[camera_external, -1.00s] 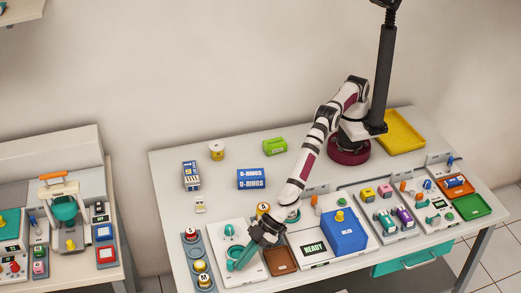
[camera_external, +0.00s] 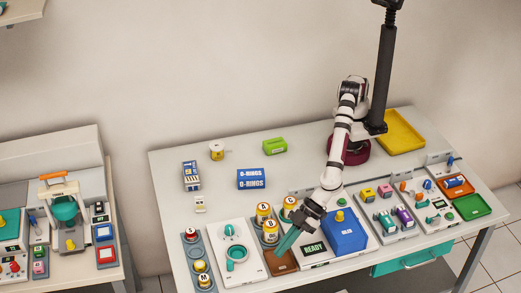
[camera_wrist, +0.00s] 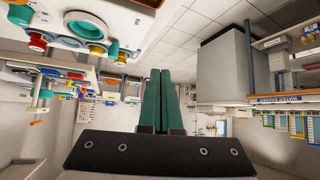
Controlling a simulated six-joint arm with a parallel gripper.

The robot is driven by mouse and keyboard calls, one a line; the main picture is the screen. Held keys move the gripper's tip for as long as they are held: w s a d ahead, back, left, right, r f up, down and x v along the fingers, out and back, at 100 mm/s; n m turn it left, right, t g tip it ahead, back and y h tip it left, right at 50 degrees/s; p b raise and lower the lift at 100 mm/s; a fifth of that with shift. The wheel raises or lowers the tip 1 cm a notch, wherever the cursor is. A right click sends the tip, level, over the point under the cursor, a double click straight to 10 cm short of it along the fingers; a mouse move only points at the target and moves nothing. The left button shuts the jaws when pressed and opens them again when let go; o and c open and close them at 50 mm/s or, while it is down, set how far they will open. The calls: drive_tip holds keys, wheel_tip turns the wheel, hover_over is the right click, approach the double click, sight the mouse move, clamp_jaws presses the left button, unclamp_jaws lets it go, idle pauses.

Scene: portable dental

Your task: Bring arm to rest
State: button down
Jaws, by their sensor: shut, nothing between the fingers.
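My gripper (camera_external: 286,243) has dark teal fingers and is shut, with nothing between them. In the external view it points down and to the left, over or near the brown tray (camera_external: 281,264), left of the READY panel (camera_external: 314,250). I cannot tell its exact height above the table. In the wrist view the two fingers (camera_wrist: 160,75) lie side by side, and the camera looks out across the room, which appears upside down. My arm is bent and reaches forward from its base at the back of the table.
Several yellow-topped cans (camera_external: 263,210) stand just left of my gripper. A blue box (camera_external: 343,234) stands to its right. A white panel with a teal ring (camera_external: 237,254) lies to the left. A blue O-RINGS box (camera_external: 251,179) and a yellow tray (camera_external: 402,133) are farther back.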

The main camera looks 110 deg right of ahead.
idle(0.4)
drive_tip(key=w+d+r+m+h, duration=0.1)
drive_tip(key=d+r, duration=0.2)
drive_tip(key=d, duration=0.4)
drive_tip(key=w+d+r+m+g+h, duration=0.1)
drive_tip(key=d+r+h, duration=0.15)
drive_tip(key=d, duration=0.35)
drive_tip(key=w+d+r+m+h, duration=0.1)
drive_tip(key=w+d+r+m, duration=0.15)
drive_tip(key=d, duration=0.45)
drive_tip(key=s+d+r+m+g+h, duration=0.15)
drive_tip(key=s+d, duration=0.25)
drive_tip(key=d, duration=0.4)
drive_tip(key=s+d+r+g, duration=0.2)
drive_tip(key=s+d+r, duration=0.1)
drive_tip(key=d, duration=0.5)
drive_tip(key=s+d+r+m+g+y, duration=0.1)
drive_tip(key=s+d, duration=0.4)
drive_tip(key=s, duration=0.2)
drive_tip(key=s+d+m+g, duration=0.1)
drive_tip(key=s+d+g, duration=0.1)
drive_tip(key=s+d, duration=0.4)
drive_tip(key=s+a+f+m+g+y, duration=0.1)
drive_tip(key=s+f+y, duration=0.1)
drive_tip(key=s, duration=1.3)
drive_tip(key=shift+s+a+m+g+y, duration=0.25)
drive_tip(key=shift+a+m+g+y, duration=0.15)
drive_tip(key=shift+y, duration=0.3)
